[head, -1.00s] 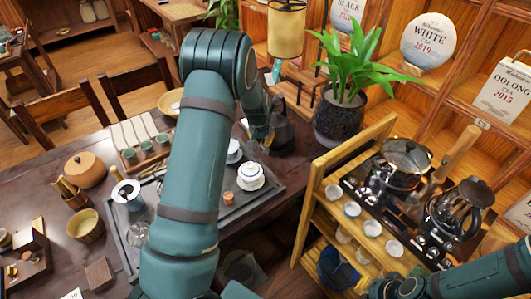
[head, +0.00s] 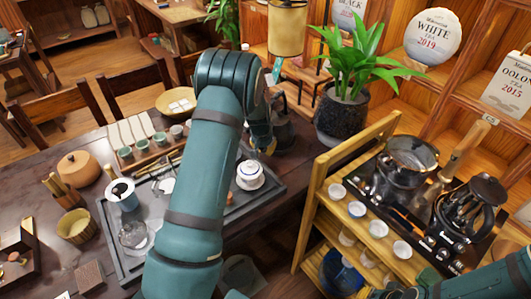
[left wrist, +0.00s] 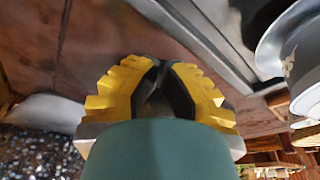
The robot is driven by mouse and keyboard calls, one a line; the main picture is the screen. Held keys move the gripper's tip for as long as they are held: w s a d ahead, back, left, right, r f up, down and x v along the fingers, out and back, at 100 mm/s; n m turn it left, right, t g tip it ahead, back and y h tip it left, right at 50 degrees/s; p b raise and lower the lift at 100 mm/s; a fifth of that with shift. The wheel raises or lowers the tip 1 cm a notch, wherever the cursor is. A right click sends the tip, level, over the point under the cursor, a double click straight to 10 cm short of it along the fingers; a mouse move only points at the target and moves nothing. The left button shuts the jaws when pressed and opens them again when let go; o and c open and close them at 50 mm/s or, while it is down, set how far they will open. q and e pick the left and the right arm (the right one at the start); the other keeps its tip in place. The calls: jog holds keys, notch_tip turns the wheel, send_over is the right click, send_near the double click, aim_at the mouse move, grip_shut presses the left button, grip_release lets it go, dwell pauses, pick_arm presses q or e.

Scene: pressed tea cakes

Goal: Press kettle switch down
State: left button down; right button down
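A dark kettle (head: 283,130) stands at the far right end of the tea table, partly hidden behind my left gripper (head: 264,143). The gripper is at its near left side; whether they touch cannot be told. In the left wrist view, the yellow fingers of my left gripper (left wrist: 160,72) come together at their dark inner faces, with nothing seen held. Two glass kettles, one (head: 408,160) behind the other (head: 470,208), stand on a black panel on the wooden cart. No switch can be clearly made out. My right arm enters at the lower right; its fingers cannot be made out.
The tea tray (head: 275,193) holds a white lidded cup (head: 250,175). A potted plant (head: 342,114) stands behind the cart (head: 311,212). Small cups line the cart's shelves. In the left wrist view, bare brown tabletop (left wrist: 110,35) shows beyond the fingers.

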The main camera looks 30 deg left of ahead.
aim_at(261, 160)
pick_arm(q)
notch_tip(261, 160, down, 3)
jog(key=shift+s+d+r+b, duration=0.1)
jog(key=shift+s+r+b, duration=0.05)
jog(key=shift+b, duration=0.9)
jog(key=shift+s+r+p, duration=0.2)
jog(key=shift+s+p, duration=0.35)
jog(key=shift+s, duration=0.5)
jog(key=shift+s+r, duration=0.1)
jog(key=shift+s, duration=0.2)
jog(key=shift+s+r, duration=0.25)
jog(key=shift+s, duration=0.15)
jog(key=shift+w, duration=0.1)
jog(key=shift+r, duration=0.35)
jog(key=v, duration=0.7)
jog(key=shift+r, duration=0.25)
